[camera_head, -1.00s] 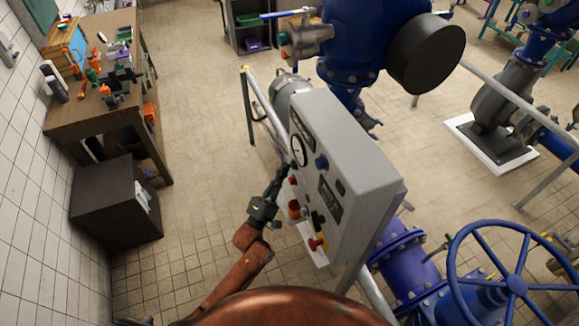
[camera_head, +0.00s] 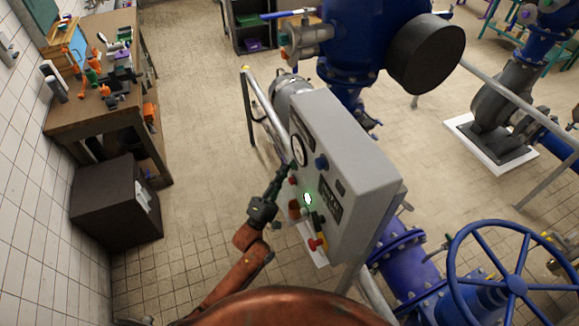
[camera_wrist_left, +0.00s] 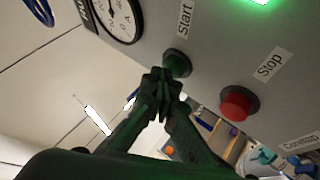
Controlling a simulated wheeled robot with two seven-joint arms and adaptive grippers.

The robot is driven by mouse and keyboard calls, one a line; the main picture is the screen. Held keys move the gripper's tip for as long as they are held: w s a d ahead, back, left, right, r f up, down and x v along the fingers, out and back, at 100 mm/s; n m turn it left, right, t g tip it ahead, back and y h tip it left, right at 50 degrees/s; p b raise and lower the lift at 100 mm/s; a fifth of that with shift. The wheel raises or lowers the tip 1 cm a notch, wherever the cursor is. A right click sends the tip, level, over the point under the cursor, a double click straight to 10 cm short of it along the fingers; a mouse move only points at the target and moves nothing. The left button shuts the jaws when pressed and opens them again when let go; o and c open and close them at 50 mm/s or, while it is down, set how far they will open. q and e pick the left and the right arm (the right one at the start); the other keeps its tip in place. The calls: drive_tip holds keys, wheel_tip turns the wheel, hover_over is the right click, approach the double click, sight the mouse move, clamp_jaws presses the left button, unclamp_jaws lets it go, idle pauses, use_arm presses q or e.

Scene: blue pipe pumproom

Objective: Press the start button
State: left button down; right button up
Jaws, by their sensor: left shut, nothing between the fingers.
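The grey control box (camera_head: 352,165) stands in the middle of the head view, its button face turned toward my left arm. My left gripper (camera_head: 290,168) is shut and empty, its tips at that face. In the left wrist view the dark green start button (camera_wrist_left: 177,62) sits beside the "Start" label (camera_wrist_left: 184,20). The shut fingertips (camera_wrist_left: 161,80) overlap the button's lower left edge and look in contact with it or very close. A green lamp (camera_head: 307,199) on the box is lit; its glow also shows in the wrist view (camera_wrist_left: 248,2). My right gripper is not in view.
The red stop button (camera_wrist_left: 236,103) is close to the right of the fingers in the wrist view. A round gauge (camera_wrist_left: 118,16) is at upper left. A red-yellow switch (camera_head: 317,244) sticks out low on the box. A workbench (camera_head: 90,122) stands left; floor between is clear.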

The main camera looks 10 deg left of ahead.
use_arm(q)
drive_tip(key=s+a, duration=0.3)
drive_tip(key=a, duration=0.2)
drive_tip(key=shift+s+p, duration=0.2)
drive_tip(key=shift+p, duration=0.15)
idle(0.7)
